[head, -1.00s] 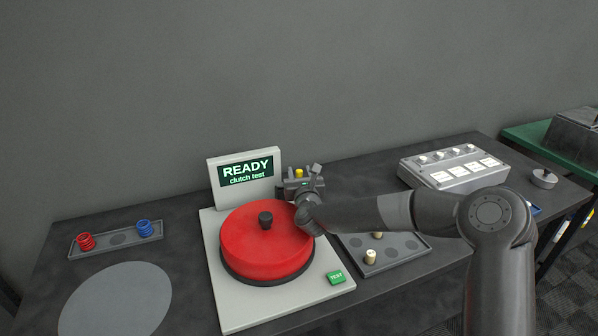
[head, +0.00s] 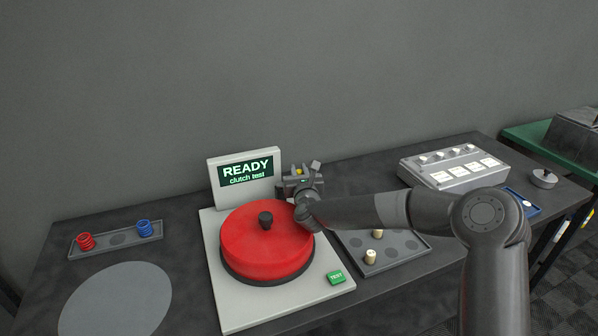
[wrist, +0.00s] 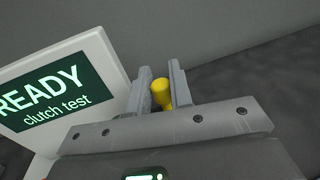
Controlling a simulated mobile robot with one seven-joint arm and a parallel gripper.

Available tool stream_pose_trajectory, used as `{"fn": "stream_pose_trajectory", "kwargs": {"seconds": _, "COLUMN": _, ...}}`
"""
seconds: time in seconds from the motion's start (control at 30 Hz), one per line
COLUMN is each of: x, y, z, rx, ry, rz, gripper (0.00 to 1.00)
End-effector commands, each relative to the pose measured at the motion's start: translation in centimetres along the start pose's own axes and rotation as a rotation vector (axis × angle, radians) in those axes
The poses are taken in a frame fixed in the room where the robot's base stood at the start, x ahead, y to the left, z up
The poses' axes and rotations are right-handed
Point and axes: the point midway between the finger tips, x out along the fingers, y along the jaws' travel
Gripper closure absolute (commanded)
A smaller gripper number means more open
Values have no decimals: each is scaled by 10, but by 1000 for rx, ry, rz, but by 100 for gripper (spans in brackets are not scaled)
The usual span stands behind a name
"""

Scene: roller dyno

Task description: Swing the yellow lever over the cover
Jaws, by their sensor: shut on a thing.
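The yellow lever's knob (wrist: 163,92) stands between the two jaws of my gripper (wrist: 158,88) in the wrist view. My gripper is shut on it. In the head view my gripper (head: 299,172) is at the back right of the red cover, by the right edge of the display, and only a little yellow shows there. The red round cover (head: 250,240) with a black knob (head: 265,219) on top sits on the pale base plate (head: 232,313). The lever's lower part and pivot are hidden behind my gripper and wrist.
The display (head: 222,187) behind the cover reads "READY clutch test". A green TEST button (head: 335,277) is at the plate's front right. A tray (head: 412,256) with small pale cylinders lies right, under my arm. A tray with red and blue springs (head: 118,251) lies left.

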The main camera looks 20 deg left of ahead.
Motion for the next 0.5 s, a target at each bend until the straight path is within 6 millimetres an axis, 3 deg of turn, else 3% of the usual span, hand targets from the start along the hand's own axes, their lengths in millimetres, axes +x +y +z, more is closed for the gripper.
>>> {"fn": "stream_pose_trajectory", "kwargs": {"seconds": 0.33, "x": 0, "y": 0, "z": 0, "rx": 0, "ry": -1, "rz": -7, "gripper": 100}}
{"fn": "stream_pose_trajectory", "kwargs": {"seconds": 0.5, "x": -5, "y": 1, "z": 1, "rx": 2, "ry": -3, "rz": -91, "gripper": 100}}
